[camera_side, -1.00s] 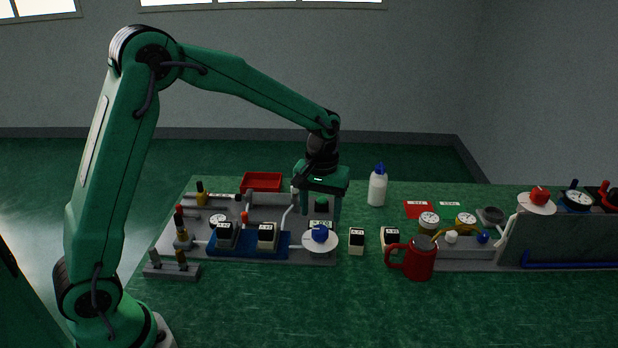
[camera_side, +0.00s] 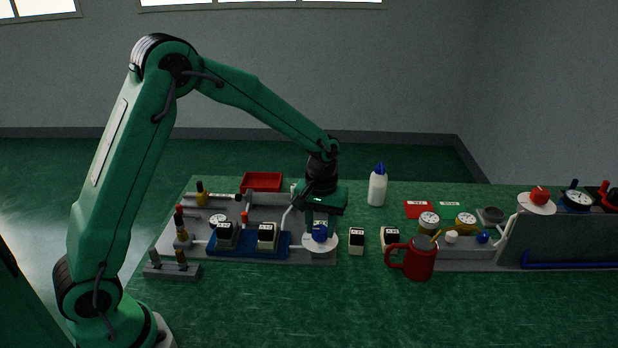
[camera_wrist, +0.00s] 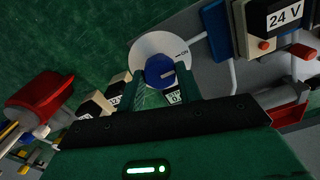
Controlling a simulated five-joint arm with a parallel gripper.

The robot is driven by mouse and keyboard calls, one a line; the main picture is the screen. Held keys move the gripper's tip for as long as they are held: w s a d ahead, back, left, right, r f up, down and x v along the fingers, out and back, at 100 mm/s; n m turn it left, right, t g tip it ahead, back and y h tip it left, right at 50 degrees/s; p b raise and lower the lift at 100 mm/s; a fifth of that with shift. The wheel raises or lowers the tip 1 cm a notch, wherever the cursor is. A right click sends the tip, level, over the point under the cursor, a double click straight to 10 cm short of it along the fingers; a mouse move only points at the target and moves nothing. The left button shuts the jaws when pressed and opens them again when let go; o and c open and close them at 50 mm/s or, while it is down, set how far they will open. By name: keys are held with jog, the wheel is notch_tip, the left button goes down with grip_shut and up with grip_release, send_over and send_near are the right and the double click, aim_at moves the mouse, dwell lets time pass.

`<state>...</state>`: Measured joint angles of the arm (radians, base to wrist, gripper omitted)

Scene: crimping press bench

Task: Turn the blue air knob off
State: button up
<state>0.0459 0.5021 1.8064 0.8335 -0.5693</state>
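The blue air knob (camera_side: 320,236) sits on a round white dial plate (camera_side: 310,247) at the right end of the grey panel. In the wrist view the blue knob (camera_wrist: 156,68) carries a pale pointer line, aimed towards the "ON" mark on the white plate (camera_wrist: 147,43). My gripper (camera_side: 320,228) points down right over the knob and partly hides it. In the wrist view my gripper (camera_wrist: 160,78) has its two fingers apart, one on each side of the knob, with gaps visible.
A red mug (camera_side: 420,262) and a cream block (camera_side: 356,241) stand to the right of the knob. A white bottle (camera_side: 377,188) stands behind. A 24 V box (camera_wrist: 279,27) is near the knob. Another dial with a red knob (camera_side: 540,195) stands at the far right.

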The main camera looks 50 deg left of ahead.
jog(key=shift+m, duration=0.4)
jog(key=shift+c, duration=0.5)
jog(key=m, duration=0.8)
jog(key=shift+r, duration=0.1)
jog(key=m, duration=0.4)
jog(key=shift+m, duration=0.3)
jog(key=m, duration=0.4)
jog(key=shift+m, duration=0.3)
jog(key=o, duration=1)
